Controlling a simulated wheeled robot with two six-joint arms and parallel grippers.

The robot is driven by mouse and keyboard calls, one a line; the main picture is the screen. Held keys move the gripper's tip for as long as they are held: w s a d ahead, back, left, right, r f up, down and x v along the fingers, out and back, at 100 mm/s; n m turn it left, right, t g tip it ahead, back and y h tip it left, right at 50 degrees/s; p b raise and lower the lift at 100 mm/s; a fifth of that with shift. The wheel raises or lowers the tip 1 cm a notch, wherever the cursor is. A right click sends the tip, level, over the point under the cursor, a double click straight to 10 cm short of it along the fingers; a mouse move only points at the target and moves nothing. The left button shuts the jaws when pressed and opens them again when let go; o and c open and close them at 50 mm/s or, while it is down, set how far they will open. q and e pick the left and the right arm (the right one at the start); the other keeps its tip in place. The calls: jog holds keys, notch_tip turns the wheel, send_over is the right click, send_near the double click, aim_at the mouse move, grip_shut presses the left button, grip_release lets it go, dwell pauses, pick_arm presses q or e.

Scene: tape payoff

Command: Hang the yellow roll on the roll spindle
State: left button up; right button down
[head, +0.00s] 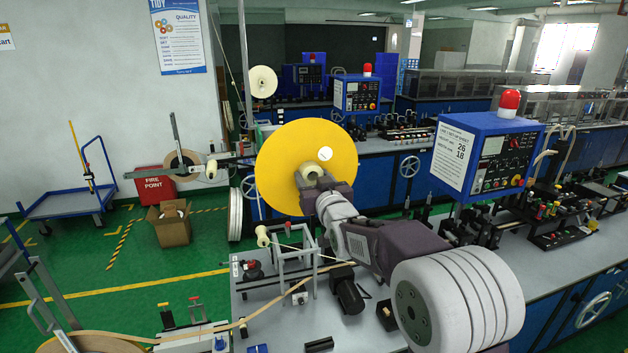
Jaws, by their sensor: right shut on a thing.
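The yellow roll (280,150) is a large flat disc in the middle of the head view, its face turned toward me. A small white round spot shows on its face, right of centre. My right gripper (311,174) is shut on the roll at its lower middle; the arm reaches up to it from the lower right. The roll appears raised above the bench. I cannot pick out the roll spindle with certainty; the roll and my arm cover part of the machine behind. My left gripper is out of view.
A grey bench (270,325) with a metal frame and cream roller (263,236) lies below the roll. A tan tape roll (95,343) is at the lower left. A blue control box (487,155) with a red lamp stands at right.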

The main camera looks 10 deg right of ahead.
jog(key=shift+w+r+p, duration=0.1)
jog(key=shift+w+p, duration=0.2)
jog(key=shift+w, duration=1.05)
jog(key=shift+w+a+p, duration=0.1)
jog(key=shift+w+p, duration=0.7)
jog(key=shift+w, duration=1.4)
jog(key=shift+f+b, duration=0.25)
jog(key=shift+b, duration=0.3)
